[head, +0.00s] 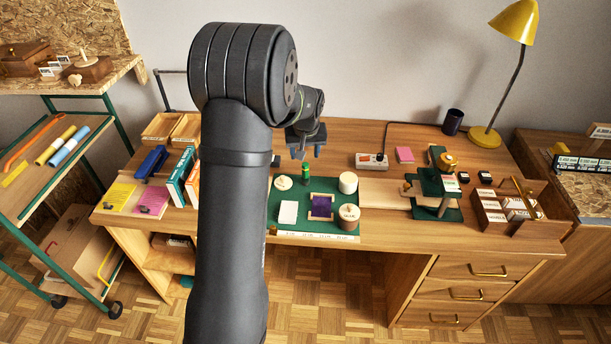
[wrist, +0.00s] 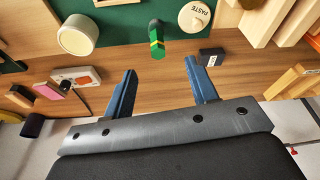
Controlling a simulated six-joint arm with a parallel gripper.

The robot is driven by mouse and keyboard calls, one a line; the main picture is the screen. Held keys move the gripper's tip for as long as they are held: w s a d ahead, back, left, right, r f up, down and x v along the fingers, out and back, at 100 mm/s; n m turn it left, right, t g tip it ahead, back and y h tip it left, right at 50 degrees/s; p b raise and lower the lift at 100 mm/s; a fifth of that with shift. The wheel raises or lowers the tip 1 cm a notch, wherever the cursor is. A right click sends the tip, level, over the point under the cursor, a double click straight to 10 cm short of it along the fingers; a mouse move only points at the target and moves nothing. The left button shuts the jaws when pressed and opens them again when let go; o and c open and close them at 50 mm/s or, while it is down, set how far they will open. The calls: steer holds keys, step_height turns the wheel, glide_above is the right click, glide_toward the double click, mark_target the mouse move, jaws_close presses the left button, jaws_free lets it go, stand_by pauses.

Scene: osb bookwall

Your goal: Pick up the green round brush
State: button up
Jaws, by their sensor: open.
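The green round brush (head: 305,170) stands near the back edge of the green mat, a small green cylinder in the head view. In the wrist view the brush (wrist: 156,40) shows a yellow band and lies just beyond the fingertips, roughly in line with the gap between them. My gripper (head: 307,154) is above and behind the brush in the head view. In the wrist view my gripper (wrist: 160,67) is open with nothing between its two blue fingers. It does not visibly touch the brush.
On the green mat (head: 328,234) stand a white pot (head: 348,182), a labelled jar (head: 349,216) and a purple piece (head: 321,206). The round paste container (wrist: 197,15) and a small black block (wrist: 211,57) sit close beside the brush. A yellow lamp (head: 515,22) stands back right.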

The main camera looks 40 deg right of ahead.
mark_target(304, 167)
steer(key=x, duration=0.8)
steer(key=shift+d+f, duration=0.1)
steer(key=shift+f, duration=0.1)
steer(key=shift+x, duration=2.75)
steer(key=shift+s+d, duration=0.15)
steer(key=c, duration=1.1)
steer(key=shift+r, duration=0.1)
